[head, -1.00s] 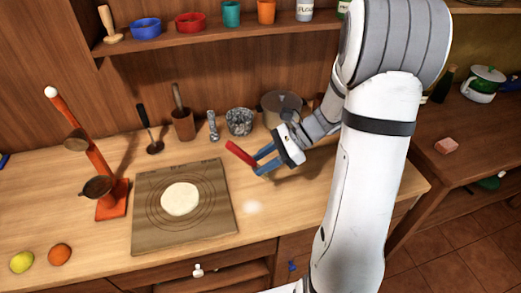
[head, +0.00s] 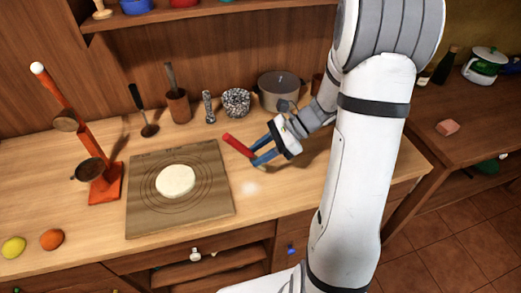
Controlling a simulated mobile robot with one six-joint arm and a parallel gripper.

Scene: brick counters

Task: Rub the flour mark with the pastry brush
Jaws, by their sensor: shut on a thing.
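The flour mark (head: 249,188) is a faint white patch on the wooden counter, just right of the pastry board. My gripper (head: 258,153) has blue fingers and is shut on a red-handled tool, which I take to be the pastry brush (head: 237,145). The handle slants up to the left from the fingers. The brush's bristles cannot be made out. Gripper and brush are behind the mark in the picture and look to be above the counter, apart from the mark.
The pastry board (head: 140,218) holds a round of dough (head: 175,181). A red stand (head: 105,193) is at left, near a lemon (head: 13,247) and an orange (head: 51,239). A ladle, wooden pot, speckled mortar (head: 236,102) and grey pot (head: 282,92) line the back.

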